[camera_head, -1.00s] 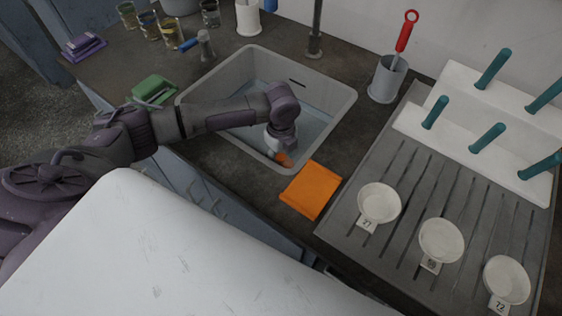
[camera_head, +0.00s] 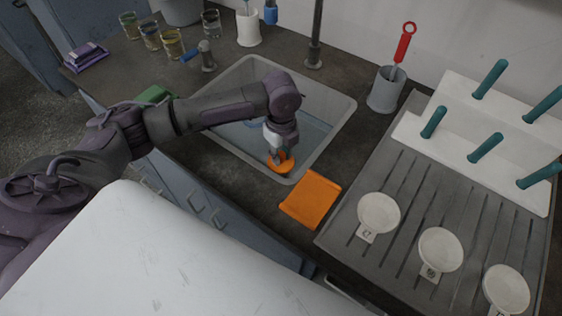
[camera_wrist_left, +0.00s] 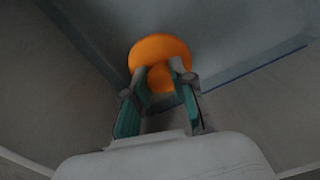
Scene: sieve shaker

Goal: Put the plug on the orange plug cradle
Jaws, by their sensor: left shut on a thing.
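The plug (camera_head: 281,163) is an orange disc with a raised grip. My left gripper (camera_head: 279,152) is shut on it and holds it over the near right side of the sink. In the left wrist view the plug (camera_wrist_left: 160,52) sits between the two fingertips (camera_wrist_left: 160,78). The orange plug cradle (camera_head: 311,199) is a flat square on the counter, just right of and nearer than the plug, and looks empty. The right gripper is not in view.
The grey sink (camera_head: 340,115) holds some bluish water. A ribbed drainboard (camera_head: 390,240) with white dishes (camera_head: 379,213) lies right of the cradle. A grey cup (camera_head: 387,92) with a red-handled tool stands behind. A tap post (camera_head: 316,40) rises behind the sink.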

